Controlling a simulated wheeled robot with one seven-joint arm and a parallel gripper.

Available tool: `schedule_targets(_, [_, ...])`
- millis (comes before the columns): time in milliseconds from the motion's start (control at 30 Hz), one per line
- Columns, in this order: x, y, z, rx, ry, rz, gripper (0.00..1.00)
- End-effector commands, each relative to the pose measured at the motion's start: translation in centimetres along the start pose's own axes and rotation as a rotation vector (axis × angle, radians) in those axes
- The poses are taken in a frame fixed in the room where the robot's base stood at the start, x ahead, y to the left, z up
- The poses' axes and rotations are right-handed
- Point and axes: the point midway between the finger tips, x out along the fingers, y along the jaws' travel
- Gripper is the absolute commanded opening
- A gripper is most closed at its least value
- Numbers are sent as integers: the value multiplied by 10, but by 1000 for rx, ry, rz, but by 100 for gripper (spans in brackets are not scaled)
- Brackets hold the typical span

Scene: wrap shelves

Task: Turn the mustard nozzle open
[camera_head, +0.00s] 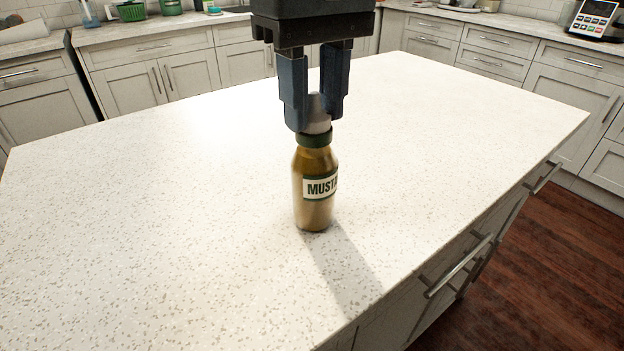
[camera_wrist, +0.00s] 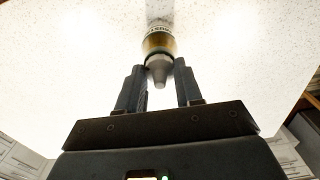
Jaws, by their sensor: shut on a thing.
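The mustard bottle (camera_head: 314,188) stands upright on the island counter, with a yellow-brown body, a green collar and a label reading "MUST". Its grey nozzle (camera_head: 318,123) is at the top, between the fingers of my gripper (camera_head: 318,118), which comes straight down from above and is shut on it. The fingers hide part of the nozzle. In the wrist view the nozzle (camera_wrist: 158,74) points toward the camera between the fingertips of my gripper (camera_wrist: 159,72), with the bottle (camera_wrist: 159,42) beyond it. The pictures do not show clearly how far the nozzle is turned.
The speckled white island counter (camera_head: 150,230) is clear around the bottle. Its front edge has drawers with bar handles (camera_head: 458,268). Cabinets (camera_head: 160,75) line the back, with a green basket (camera_head: 131,11) on top.

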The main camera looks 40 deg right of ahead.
Motion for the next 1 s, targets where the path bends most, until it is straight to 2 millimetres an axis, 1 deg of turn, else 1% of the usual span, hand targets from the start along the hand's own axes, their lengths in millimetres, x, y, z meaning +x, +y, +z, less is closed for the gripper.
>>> schedule_targets(200, [1, 0, 0, -99, 0, 1, 25])
schedule_targets(533, [0, 0, 0, -115, -1, 1, 25])
schedule_targets(800, [2, 0, 0, -247, -1, 0, 26])
schedule_targets(1000, [0, 0, 0, -281, -1, 0, 25])
